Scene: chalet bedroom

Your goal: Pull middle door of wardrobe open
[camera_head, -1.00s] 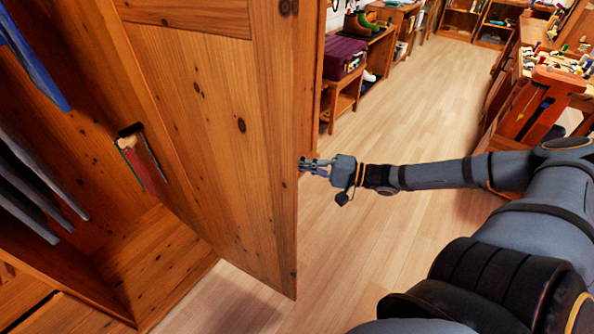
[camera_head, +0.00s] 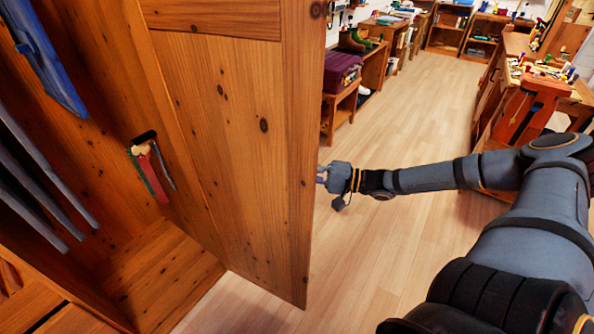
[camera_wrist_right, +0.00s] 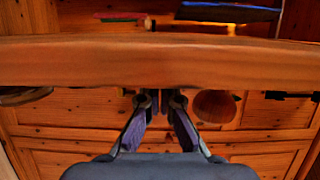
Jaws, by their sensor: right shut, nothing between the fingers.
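The wooden wardrobe door (camera_head: 240,130) stands swung wide open in the head view, with the dark interior (camera_head: 90,190) showing to its left. My right gripper (camera_head: 322,175) is at the door's free edge, on its far side, and its fingertips are partly hidden by the edge. In the right wrist view the door's edge (camera_wrist_right: 110,62) runs across the picture. My right gripper (camera_wrist_right: 160,102) shows there with its fingers together, right by that edge; I cannot tell whether they touch it. It holds nothing. My left gripper is out of view.
Blue (camera_head: 50,70) and grey clothes hang inside the wardrobe, and a small rack with hanging items (camera_head: 150,165) is on its inner wall. Open wooden floor (camera_head: 400,240) lies right of the door. A bench with a purple case (camera_head: 342,73) stands behind; a workbench (camera_head: 530,100) is at right.

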